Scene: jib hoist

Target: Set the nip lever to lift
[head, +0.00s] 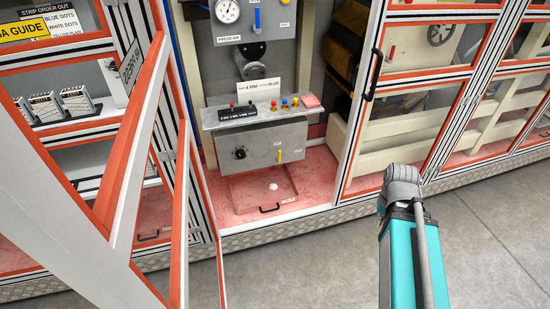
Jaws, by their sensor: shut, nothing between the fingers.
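A small blue lever (256,20) stands upright on the grey gauge panel (236,30) at the top of the open bay, right of a round dial (227,11). Small labels sit to its right; I cannot read them surely. A yellow lever (279,155) points down on the front of a grey box (262,148) lower in the bay, with small labels beside it. I cannot tell for certain which one is the nip lever. Only a teal and grey part of my arm shows at the lower right, well apart from both levers. My gripper is not in view.
An open orange-edged door (137,150) fills the left foreground. A closed framed door with a black handle (372,75) stands right of the bay. A shelf (262,109) with buttons juts out above the grey box. The grey floor (300,265) in front is clear.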

